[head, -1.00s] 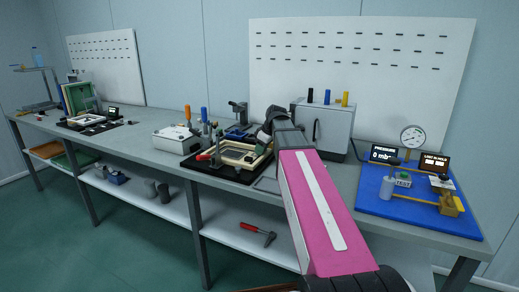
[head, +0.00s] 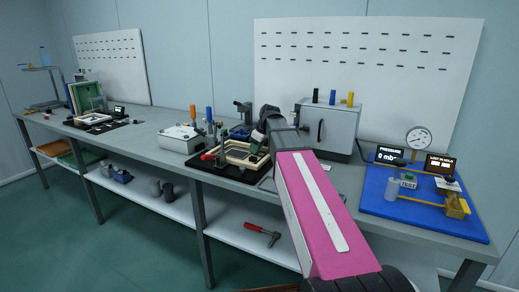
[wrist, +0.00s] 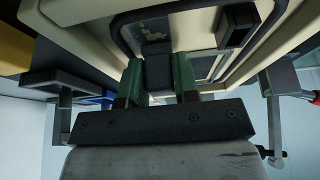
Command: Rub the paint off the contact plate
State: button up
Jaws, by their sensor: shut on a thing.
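The beige panel fixture (head: 236,156) lies on a black mat on the bench, with a dark recessed middle. My gripper (head: 259,140) is at its right side, partly hidden by my arm. In the wrist view my gripper's two green fingers (wrist: 158,82) are shut on a dark block (wrist: 158,69). The block is in front of the fixture's inner panel. A greyish plate with pale, irregular patches (wrist: 153,31), perhaps the painted contact plate, shows just beyond the block. I cannot tell whether the block touches it.
Upright orange- and blue-handled tools (head: 210,115) and a white box (head: 181,138) stand near the fixture. A grey cabinet (head: 328,128) stands behind my arm. A blue board with a gauge (head: 418,137) and displays is at right. The bench between the stations at left is mostly clear.

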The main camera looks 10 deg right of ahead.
aim_at(263, 156)
jog(key=shift+w+a, duration=0.35)
jog(key=shift+a, duration=0.05)
jog(key=shift+c, duration=0.2)
jog(key=shift+r, duration=0.1)
grip_shut()
jog(key=shift+s+d, duration=0.9)
jog(key=shift+d, duration=0.3)
jog(key=shift+s+d, duration=0.5)
jog(key=shift+d, duration=0.15)
jog(key=shift+s+d, duration=0.45)
jog(key=shift+d, duration=0.2)
jog(key=shift+v, duration=0.95)
jog(key=shift+w+a+r, duration=0.1)
jog(key=shift+a+r, duration=0.05)
jog(key=shift+r, duration=0.85)
jog(key=shift+w+a+r, duration=0.1)
jog(key=shift+a+r, duration=0.05)
jog(key=shift+r, duration=0.85)
